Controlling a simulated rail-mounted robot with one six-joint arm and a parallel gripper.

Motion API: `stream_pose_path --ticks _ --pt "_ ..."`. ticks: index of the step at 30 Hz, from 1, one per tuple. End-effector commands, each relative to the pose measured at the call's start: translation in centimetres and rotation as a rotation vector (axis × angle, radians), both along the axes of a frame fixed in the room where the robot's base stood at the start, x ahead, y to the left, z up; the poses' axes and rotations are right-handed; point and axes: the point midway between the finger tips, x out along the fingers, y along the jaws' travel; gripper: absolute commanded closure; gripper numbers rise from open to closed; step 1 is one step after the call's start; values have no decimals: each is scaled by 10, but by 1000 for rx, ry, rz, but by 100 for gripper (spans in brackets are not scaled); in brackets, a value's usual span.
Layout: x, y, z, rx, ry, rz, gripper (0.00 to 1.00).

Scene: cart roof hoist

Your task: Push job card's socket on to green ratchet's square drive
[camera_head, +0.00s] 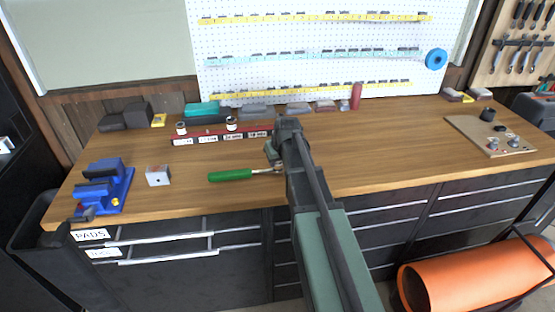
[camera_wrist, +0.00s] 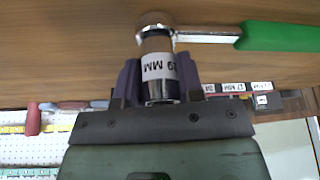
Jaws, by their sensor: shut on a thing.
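My gripper (camera_wrist: 158,80) is shut on a chrome socket (camera_wrist: 157,45) with a white label, upside down in the wrist view, ending in MM; its number is hard to read. The green ratchet (camera_head: 230,175) lies on the bench, handle to the left in the head view. In the wrist view its round chrome head (camera_wrist: 154,20) is right at the socket's far end, with the green handle (camera_wrist: 275,37) to the right. The square drive is hidden, and I cannot tell whether the socket is seated on it. In the head view my gripper (camera_head: 272,153) covers the socket. No job card is readable.
A red socket rail (camera_head: 210,137) with labels and two standing sockets lies behind the ratchet. A board with small parts (camera_head: 475,134) is at right.

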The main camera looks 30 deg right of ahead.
Motion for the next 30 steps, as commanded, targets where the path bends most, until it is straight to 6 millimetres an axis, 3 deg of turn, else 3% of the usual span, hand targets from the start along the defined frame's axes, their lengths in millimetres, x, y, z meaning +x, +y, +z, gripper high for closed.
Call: stream_pose_path --ticks 14,15,20,30 --pt "0 0 -2 0 0 0 90" --pt "0 0 -2 0 0 0 62" --pt "0 0 -2 0 0 0 38" --pt "-1 0 2 0 0 0 36"
